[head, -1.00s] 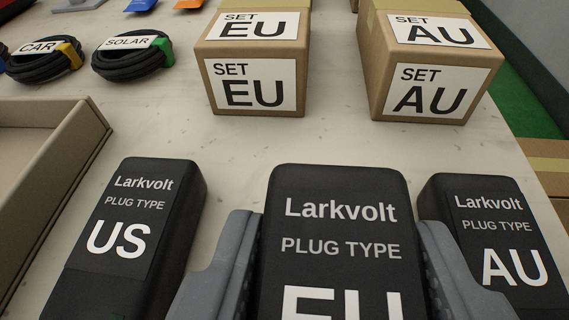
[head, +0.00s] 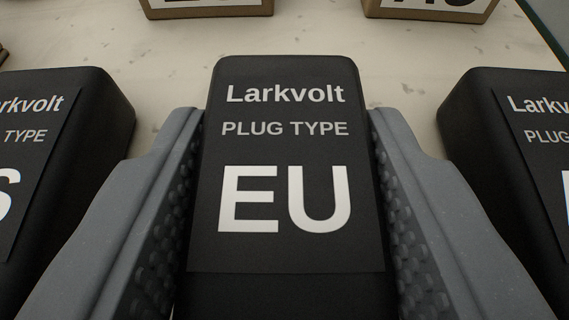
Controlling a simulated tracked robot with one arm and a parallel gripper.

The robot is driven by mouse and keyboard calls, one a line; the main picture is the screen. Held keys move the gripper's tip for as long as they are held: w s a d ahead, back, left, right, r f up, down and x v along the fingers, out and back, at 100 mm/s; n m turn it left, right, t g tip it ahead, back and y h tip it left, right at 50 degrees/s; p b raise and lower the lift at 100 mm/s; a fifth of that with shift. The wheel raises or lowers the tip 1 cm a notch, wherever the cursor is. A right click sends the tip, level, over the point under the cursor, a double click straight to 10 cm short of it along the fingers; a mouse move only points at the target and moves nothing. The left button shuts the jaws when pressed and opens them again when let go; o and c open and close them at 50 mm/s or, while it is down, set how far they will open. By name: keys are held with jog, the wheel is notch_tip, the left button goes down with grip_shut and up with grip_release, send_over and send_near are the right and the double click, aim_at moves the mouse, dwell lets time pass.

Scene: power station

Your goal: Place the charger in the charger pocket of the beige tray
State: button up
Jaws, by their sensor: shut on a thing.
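A black Larkvolt charger (head: 286,170) marked PLUG TYPE EU fills the middle of the head view. My gripper (head: 288,135) has one grey finger on each side of it and is shut on it. The charger's lower end is cut off by the frame, so I cannot tell if it touches the table. The beige tray is not clearly in view now; a small brownish edge shows at the far left. The charger pocket is not in view.
A second black charger (head: 70,150) stands close on the left, its marking partly cut off. A third charger (head: 515,160) stands close on the right. Two cardboard boxes, one at top middle (head: 205,12) and one at top right (head: 430,15), stand behind. Pale table (head: 300,38) between is clear.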

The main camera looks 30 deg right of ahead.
jog(key=o, duration=1.1)
jog(key=shift+f+b, duration=0.2)
jog(key=shift+b, duration=0.45)
jog(key=p+v, duration=0.1)
jog(key=v, duration=0.3)
jog(key=p+v, duration=0.1)
jog(key=v, duration=0.4)
jog(key=p+v, duration=0.1)
jog(key=v, duration=0.4)
jog(key=shift+s+d+p, duration=0.1)
jog(key=shift+d+p, duration=0.2)
jog(key=shift+p, duration=0.05)
jog(key=shift+r, duration=0.1)
